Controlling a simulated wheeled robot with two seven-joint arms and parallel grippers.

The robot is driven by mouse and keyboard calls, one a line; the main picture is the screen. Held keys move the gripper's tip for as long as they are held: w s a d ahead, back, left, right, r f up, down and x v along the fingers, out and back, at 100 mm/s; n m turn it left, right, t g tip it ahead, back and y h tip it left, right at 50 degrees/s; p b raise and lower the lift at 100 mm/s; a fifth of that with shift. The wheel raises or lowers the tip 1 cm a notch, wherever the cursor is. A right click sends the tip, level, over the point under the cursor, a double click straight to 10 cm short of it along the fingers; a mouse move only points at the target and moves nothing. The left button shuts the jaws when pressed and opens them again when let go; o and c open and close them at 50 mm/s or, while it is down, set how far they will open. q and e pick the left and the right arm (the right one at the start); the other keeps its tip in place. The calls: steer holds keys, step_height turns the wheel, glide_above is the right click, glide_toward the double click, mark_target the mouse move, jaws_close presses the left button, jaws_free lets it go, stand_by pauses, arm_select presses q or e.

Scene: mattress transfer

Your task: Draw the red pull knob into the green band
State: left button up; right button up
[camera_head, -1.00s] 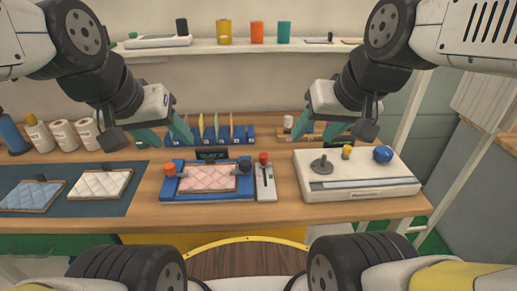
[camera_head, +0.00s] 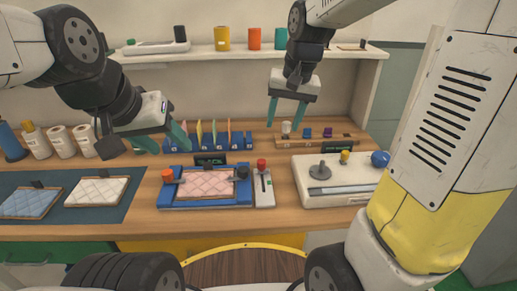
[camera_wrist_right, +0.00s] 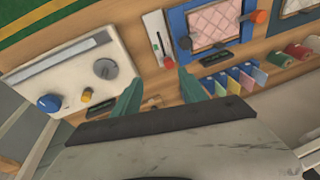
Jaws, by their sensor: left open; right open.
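The red pull knob (camera_head: 262,163) tops the far end of a narrow white slider panel (camera_head: 264,196) with a dark slot. It also shows in the right wrist view (camera_wrist_right: 169,62), ahead of the fingers. My left gripper (camera_head: 165,141) is open and empty above the table, left of the panel.
A blue frame with a pink quilted pad (camera_head: 206,184) and knobs stands left of the panel. A white machine (camera_head: 340,195) with a blue ball knob stands right. Coloured cards in a blue rack (camera_head: 214,142) and a wooden tray (camera_head: 315,141) stand behind.

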mark_target(262, 161)
steer(key=w+a+f+g, duration=0.1)
steer(key=w+f, duration=0.2)
steer(key=w+a+f+h, duration=0.1)
steer(key=w+a+f, duration=0.1)
steer(key=w+f, duration=0.1)
steer(key=w+a+f+m+g, duration=0.1)
steer(key=w+f, duration=0.2)
steer(key=f, duration=0.2)
steer(key=shift+w+a+f+g+h, duration=0.2)
steer(key=shift+a+g+h, duration=0.1)
steer(key=shift+f, duration=4)
jaws_close()
